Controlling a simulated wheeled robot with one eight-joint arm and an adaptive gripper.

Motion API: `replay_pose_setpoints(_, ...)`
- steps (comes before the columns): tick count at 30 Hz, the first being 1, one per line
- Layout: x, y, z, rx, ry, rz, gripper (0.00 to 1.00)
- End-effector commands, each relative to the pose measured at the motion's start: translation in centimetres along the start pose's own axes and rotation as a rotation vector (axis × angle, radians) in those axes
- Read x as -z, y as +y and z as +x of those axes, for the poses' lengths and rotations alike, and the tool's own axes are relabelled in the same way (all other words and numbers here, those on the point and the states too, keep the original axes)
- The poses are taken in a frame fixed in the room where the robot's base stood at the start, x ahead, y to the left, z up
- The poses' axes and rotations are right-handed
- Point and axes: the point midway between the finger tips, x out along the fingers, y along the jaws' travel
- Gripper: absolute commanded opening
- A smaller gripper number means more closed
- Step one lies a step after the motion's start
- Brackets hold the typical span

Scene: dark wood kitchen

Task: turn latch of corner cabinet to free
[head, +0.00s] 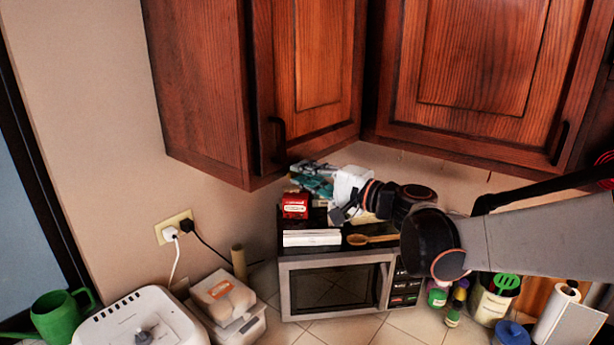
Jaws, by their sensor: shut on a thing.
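Dark reddish wood wall cabinets meet in a corner; the left cabinet door (312,65) has a dark upright handle (277,142) near its lower left, and this door looks closed. No separate latch can be made out. My arm comes in from the right. My gripper (301,171), with teal and grey links, is just below the lower edge of that door, right of and below the handle. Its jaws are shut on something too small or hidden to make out. The wrist and its white block (352,184) hide part of the space behind.
A microwave (335,286) stands below, with a red box (294,206), a white box (311,239) and a wooden spoon (372,239) on top. Another cabinet door (480,60) is to the right. A toaster (140,320) and plugged cords are at the left.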

Motion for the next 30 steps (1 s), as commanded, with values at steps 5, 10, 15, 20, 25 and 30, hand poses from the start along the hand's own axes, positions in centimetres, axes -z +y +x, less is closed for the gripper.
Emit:
replay_pose_setpoints(5,-0.07,0.14,-0.04,-0.002,-0.001,-0.015,0.0)
replay_pose_setpoints(10,-0.08,0.15,-0.04,-0.002,-0.001,-0.016,0.0)
replay_pose_setpoints(15,-0.08,0.16,-0.04,-0.002,-0.001,-0.016,0.21)
replay_pose_setpoints(20,-0.06,0.12,-0.03,-0.002,-0.001,-0.014,0.34)
replay_pose_setpoints(25,-0.04,0.09,-0.02,-0.001,-0.001,-0.013,0.34)
replay_pose_setpoints(30,0.03,0.06,-0.74,-0.001,0.0,-0.013,0.34)
